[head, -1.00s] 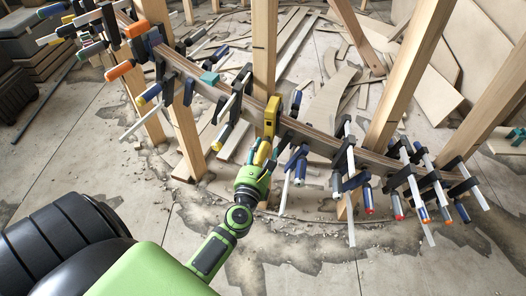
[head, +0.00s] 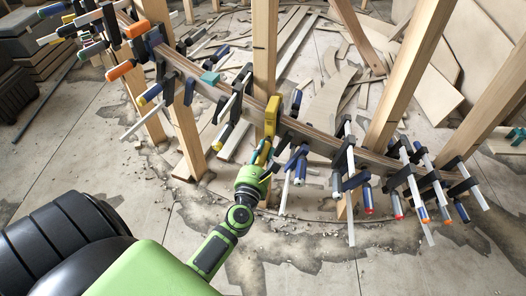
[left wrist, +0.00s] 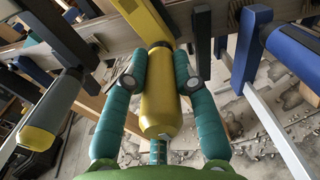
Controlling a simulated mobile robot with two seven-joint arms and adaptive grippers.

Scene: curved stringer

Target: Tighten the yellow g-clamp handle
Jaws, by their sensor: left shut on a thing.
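The yellow g-clamp (head: 272,115) sits on the curved wooden stringer (head: 325,146), near the middle of the head view. Its yellow handle (left wrist: 160,95) hangs below the stringer and fills the middle of the left wrist view. My left gripper (head: 258,160) reaches up to it from below. In the left wrist view its two teal fingers (left wrist: 157,78) are on either side of the handle and shut on it. My right gripper is not in view.
Several other clamps line the stringer, among them an orange-handled one (head: 120,69) and a blue-handled one (head: 368,200). A grey clamp (left wrist: 45,118) and a blue clamp (left wrist: 290,55) flank the handle closely. Wooden posts (head: 264,50) support the stringer. Planks lie on the floor behind.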

